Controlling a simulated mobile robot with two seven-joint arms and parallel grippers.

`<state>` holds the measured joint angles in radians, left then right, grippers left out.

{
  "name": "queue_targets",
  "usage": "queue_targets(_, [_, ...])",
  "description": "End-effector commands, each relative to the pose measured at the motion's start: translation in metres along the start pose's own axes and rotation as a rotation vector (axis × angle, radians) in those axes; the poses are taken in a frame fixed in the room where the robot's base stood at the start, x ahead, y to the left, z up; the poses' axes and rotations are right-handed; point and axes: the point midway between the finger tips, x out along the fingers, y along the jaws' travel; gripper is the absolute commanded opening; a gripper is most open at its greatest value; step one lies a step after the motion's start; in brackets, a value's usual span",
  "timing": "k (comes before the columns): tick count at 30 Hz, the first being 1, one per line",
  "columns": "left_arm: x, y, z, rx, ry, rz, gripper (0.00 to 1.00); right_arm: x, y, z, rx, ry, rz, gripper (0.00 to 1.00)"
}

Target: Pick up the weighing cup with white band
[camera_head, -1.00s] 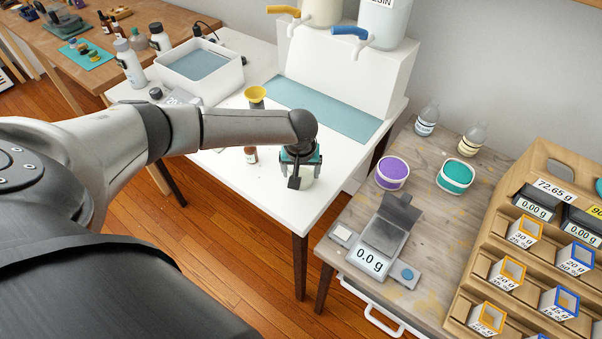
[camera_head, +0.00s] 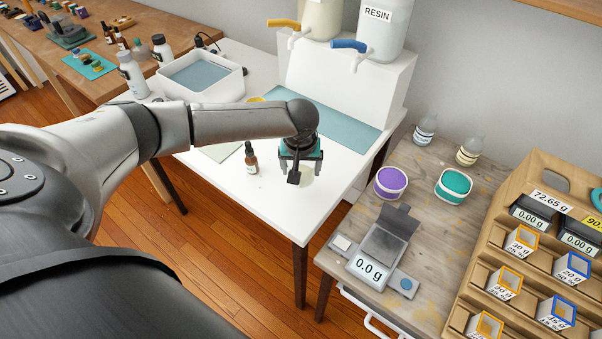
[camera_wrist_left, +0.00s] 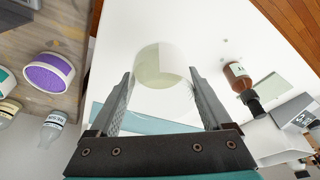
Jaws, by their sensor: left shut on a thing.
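The weighing cup (camera_wrist_left: 160,64) is pale and see-through, with a pale yellow-green tint inside. It sits between the two fingers of my left gripper (camera_wrist_left: 161,76) in the left wrist view, and the gripper is shut on it. In the head view my left gripper (camera_head: 298,162) is over the front right part of the white table (camera_head: 270,205) and hides most of the cup. I cannot make out a white band clearly, nor whether the cup is clear of the table. My right gripper is not in view.
A brown dropper bottle (camera_head: 251,160) stands left of the gripper. The resin dispenser (camera_head: 345,75) with taps is behind. A scale (camera_head: 384,243) reading 0.0 g, a purple tub (camera_head: 390,183) and a teal tub (camera_head: 454,186) are on the wooden bench. A white basin (camera_head: 203,78) is back left.

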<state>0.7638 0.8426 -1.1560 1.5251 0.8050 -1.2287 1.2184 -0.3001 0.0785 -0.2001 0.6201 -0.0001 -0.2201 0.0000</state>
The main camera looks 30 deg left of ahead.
Motion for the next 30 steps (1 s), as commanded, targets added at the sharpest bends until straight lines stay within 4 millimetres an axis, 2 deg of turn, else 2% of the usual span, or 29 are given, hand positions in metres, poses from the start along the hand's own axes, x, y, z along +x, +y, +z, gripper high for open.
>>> queue_targets(3, [-0.019, 0.0, -0.006, 0.0, 0.002, 0.001, 0.25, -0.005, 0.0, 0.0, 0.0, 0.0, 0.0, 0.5])
queue_targets(18, [-0.085, 0.0, -0.024, 0.0, 0.003, 0.001, 0.25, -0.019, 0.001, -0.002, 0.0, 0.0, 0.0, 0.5])
queue_targets(30, [-0.123, 0.0, -0.035, 0.0, 0.002, 0.001, 0.25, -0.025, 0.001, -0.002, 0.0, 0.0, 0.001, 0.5])
